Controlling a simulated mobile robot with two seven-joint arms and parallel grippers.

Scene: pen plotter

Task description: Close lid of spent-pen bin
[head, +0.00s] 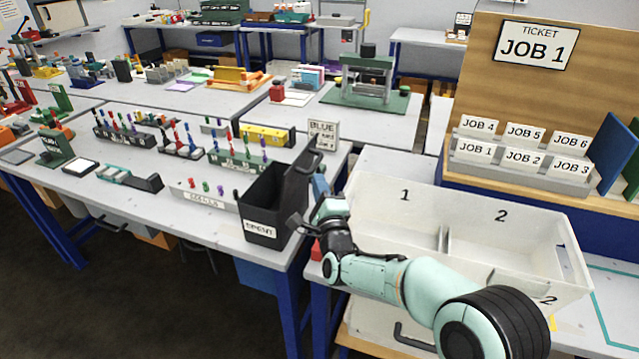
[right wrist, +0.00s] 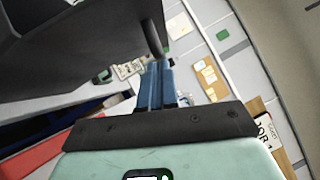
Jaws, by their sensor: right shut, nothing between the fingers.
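The spent-pen bin (head: 260,218) is a black open-topped box labelled SPENT at the front right corner of the left table. Its black lid (head: 299,178) stands raised, tilted up along the bin's right side, with a bar handle at its top. In the right wrist view the lid (right wrist: 70,45) fills the upper left as a dark panel. My right gripper (head: 319,180) is just right of the lid, blue fingers together and empty; they also show in the wrist view (right wrist: 157,80). Whether they touch the lid is unclear. My left gripper is out of view.
A BLUE card (head: 323,134) stands behind the lid. A pen rack (head: 205,197) is left of the bin. A job-card rack (head: 522,165) is at the right.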

